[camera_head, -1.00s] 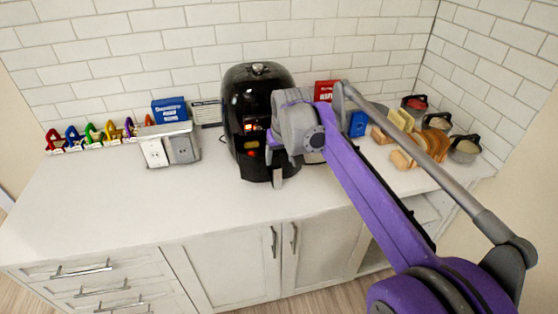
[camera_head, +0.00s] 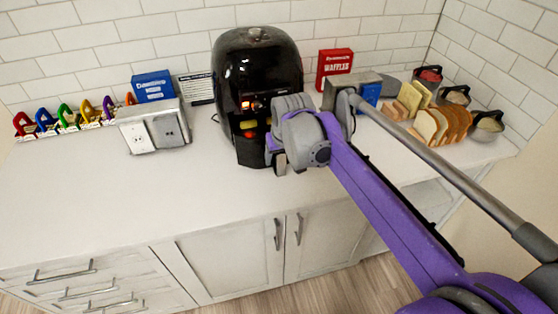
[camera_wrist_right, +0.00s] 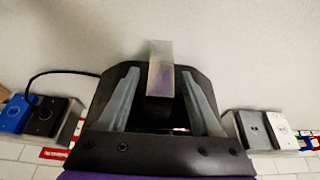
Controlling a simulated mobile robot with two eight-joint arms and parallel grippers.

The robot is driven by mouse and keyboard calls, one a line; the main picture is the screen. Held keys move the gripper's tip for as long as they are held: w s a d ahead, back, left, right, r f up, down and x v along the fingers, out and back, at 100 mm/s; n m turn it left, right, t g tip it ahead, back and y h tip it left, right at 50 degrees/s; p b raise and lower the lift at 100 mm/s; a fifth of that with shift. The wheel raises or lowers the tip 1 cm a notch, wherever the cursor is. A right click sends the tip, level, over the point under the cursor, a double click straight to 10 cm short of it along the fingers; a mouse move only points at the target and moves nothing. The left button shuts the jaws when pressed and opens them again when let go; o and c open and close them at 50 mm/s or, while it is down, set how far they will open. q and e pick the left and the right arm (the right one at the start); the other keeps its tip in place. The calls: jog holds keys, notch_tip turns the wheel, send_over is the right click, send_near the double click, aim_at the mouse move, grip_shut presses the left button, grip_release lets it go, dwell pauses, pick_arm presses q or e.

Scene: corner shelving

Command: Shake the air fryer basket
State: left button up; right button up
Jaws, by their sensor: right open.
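The black air fryer (camera_head: 250,72) stands upright on the counter against the wall. Small orange and red food pieces show through its lit front. My right gripper (camera_wrist_right: 160,84) is in front of the fryer, at its basket. In the right wrist view its two grey fingers stand apart, with the metallic basket handle (camera_wrist_right: 160,58) between and just beyond them. I cannot tell whether the fingers touch it. The black fryer front lies behind the fingers. In the head view my right wrist hides part of the basket front. My left gripper is not in view.
An outlet box (camera_head: 155,128) and a blue box (camera_head: 153,87) stand left of the fryer. A red waffle box (camera_head: 334,68), bread slices (camera_head: 440,124) and lidded pots (camera_head: 487,126) stand right. The counter (camera_head: 130,200) in front is clear.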

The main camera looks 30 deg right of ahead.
jog(key=shift+x, duration=1.25)
grip_shut()
dwell(0.5)
